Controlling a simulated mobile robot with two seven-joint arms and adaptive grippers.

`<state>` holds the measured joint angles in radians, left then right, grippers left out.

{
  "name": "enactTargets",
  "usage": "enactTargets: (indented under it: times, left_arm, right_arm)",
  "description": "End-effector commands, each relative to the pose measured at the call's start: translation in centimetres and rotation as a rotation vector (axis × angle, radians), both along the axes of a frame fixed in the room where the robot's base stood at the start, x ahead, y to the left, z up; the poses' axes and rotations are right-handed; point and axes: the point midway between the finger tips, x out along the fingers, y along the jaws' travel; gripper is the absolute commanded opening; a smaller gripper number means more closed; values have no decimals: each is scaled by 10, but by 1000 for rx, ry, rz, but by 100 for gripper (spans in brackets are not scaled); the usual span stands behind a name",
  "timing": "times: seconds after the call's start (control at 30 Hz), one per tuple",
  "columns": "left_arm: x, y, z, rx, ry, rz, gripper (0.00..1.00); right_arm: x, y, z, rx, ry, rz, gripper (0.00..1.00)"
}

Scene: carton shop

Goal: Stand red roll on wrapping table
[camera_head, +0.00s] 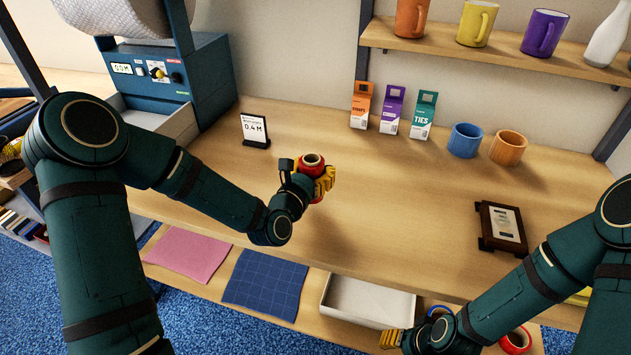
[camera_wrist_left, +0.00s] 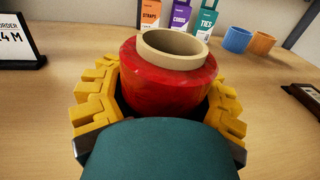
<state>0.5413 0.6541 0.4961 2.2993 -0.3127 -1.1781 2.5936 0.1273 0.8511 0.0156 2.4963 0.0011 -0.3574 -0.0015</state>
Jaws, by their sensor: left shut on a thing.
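The red roll (camera_head: 311,161) is upright in my left gripper (camera_head: 318,184), over the wooden wrapping table (camera_head: 400,205). In the left wrist view the red roll (camera_wrist_left: 170,78) shows its pale cardboard core at the top, and the yellow fingers of the left gripper (camera_wrist_left: 160,105) wrap both its sides. The roll's lower end is hidden, so I cannot tell whether it touches the table. My right gripper (camera_head: 392,340) is low at the front, below the table edge, near a white tray; its fingers are too small to read.
A 0.4 M sign (camera_head: 255,130) stands left of the roll. Several cartons, a blue cup (camera_head: 465,140) and an orange cup (camera_head: 508,148) stand at the back. A framed plaque (camera_head: 502,227) lies at right. The white tray (camera_head: 366,300) is below the front edge. The table's middle is clear.

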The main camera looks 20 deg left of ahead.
Motion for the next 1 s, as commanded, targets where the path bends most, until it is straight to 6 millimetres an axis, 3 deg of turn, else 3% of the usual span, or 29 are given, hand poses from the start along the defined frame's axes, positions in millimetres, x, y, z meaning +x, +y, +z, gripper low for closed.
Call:
enactTargets:
  times: [0.2,0.57,0.6,0.7,1.0]
  left_arm:
    - [0,-1,-30,-1,1,-1,10]
    - [0,0,-32,-1,0,1,10]
    - [0,0,-34,-1,2,1,59]
    - [0,0,-33,-1,1,1,94]
    - [0,0,-33,0,1,0,95]
  right_arm:
    - [2,0,-10,-1,-5,-1,47]
    - [2,0,-9,-1,-5,-1,47]
    - [2,0,-9,-1,-5,-1,47]
    - [2,0,-9,-1,-5,-1,47]
    - [2,0,-9,-1,-5,-2,47]
